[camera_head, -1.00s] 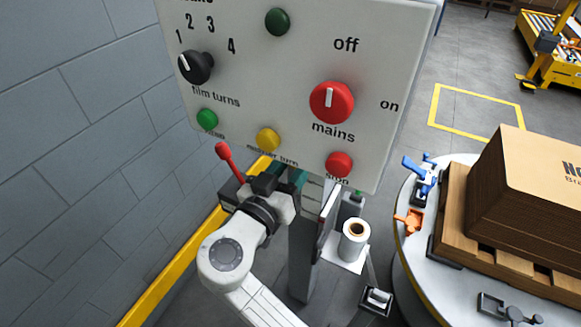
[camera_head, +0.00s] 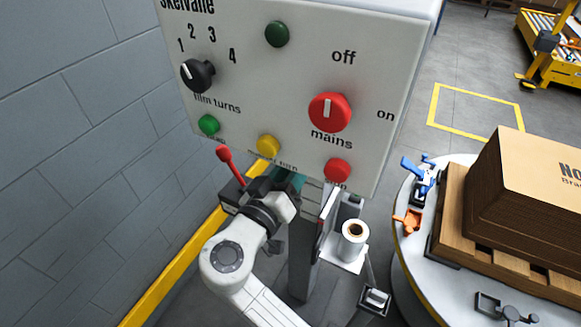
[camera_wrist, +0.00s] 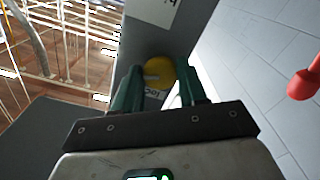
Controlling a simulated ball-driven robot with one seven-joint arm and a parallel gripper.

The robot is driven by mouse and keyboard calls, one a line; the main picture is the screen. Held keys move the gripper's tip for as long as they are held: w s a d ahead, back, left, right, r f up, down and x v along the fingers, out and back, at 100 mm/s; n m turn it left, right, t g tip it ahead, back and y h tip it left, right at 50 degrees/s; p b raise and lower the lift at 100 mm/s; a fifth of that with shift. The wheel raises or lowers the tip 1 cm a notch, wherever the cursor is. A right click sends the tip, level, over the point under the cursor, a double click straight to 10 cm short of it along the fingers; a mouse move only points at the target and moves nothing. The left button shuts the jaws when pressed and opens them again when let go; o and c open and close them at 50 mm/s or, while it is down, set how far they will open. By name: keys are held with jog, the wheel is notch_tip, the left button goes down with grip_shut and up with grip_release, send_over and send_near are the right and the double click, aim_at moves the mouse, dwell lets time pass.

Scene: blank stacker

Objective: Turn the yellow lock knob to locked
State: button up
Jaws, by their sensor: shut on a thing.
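The yellow lock knob (camera_wrist: 158,72) shows in the wrist view, round and set on a grey face, with part of a small white label below it. My gripper (camera_wrist: 157,84) has its two green fingers on either side of the knob and is shut on it. The knob's pointer cannot be made out, so its setting is unclear. In the head view my gripper (camera_head: 287,183) is just under the control panel's lower edge, and the lock knob is hidden there.
The white control panel (camera_head: 372,150) hangs over my gripper, with a red mains knob (camera_head: 329,112) and a yellow button (camera_head: 268,146). A red-tipped lever (camera_head: 224,154) stands left of my gripper. A film roll (camera_head: 354,235) and round turntable (camera_head: 405,262) are to the right.

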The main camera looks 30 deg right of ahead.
jog(key=shift+r+n+p, duration=0.15)
jog(key=shift+n+p, duration=4.65)
jog(key=shift+n, duration=2.5)
jog(key=o, duration=1.1)
jog(key=shift+c, duration=0.2)
jog(key=shift+s+a, duration=0.1)
jog(key=b+v, duration=0.1)
jog(key=v, duration=0.9)
jog(key=shift+s+a, duration=0.15)
jog(key=shift+a, duration=0.1)
